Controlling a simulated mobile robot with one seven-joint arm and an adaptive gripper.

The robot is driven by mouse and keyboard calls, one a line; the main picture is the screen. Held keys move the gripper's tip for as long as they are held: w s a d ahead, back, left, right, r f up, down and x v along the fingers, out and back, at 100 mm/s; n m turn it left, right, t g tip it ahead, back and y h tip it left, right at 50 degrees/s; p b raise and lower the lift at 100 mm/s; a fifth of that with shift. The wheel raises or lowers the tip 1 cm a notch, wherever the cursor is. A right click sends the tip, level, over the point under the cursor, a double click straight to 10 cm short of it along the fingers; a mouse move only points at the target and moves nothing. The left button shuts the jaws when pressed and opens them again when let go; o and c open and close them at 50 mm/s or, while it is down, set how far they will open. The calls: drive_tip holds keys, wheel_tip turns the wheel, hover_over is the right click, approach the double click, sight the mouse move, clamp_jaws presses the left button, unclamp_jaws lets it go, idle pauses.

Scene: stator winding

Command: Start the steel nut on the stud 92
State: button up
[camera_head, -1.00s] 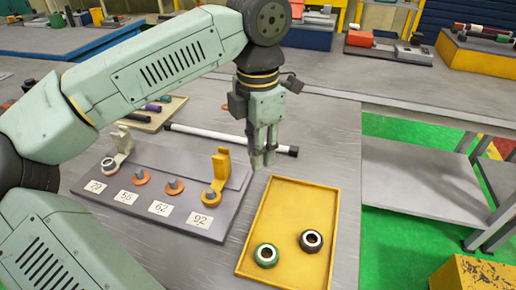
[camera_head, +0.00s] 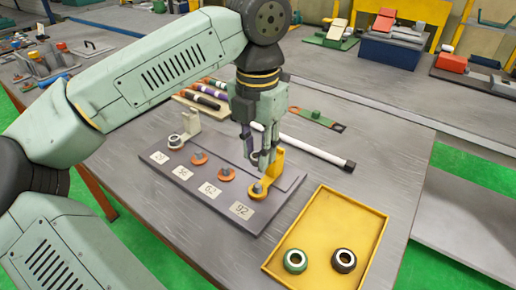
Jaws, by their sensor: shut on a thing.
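My gripper (camera_head: 256,158) points down over the back right of the grey board. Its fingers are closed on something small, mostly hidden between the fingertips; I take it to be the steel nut. Stud 92 (camera_head: 257,188) stands at the right end of the board in an orange collar, with a yellow angled bracket (camera_head: 275,168) beside it. Its label 92 (camera_head: 242,210) lies in front. The fingertips appear just above and behind the stud, apart from it and close to the bracket. Whether they line up with the stud is unclear.
A yellow tray (camera_head: 330,212) holds a green ring nut (camera_head: 295,261) and a black one (camera_head: 343,260). A white rod (camera_head: 310,149) lies behind.

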sight(258, 186)
drive_tip(key=shift+f+b, duration=2.3)
drive_tip(key=shift+f, duration=1)
drive_tip(key=shift+s+f+b, duration=0.1)
drive_tip(key=shift+f+b, duration=0.7)
drive_tip(key=shift+b, duration=0.5)
idle(0.4)
drive_tip(key=m, duration=0.6)
drive_tip(key=o, duration=1.1)
drive_tip(key=shift+r, duration=0.1)
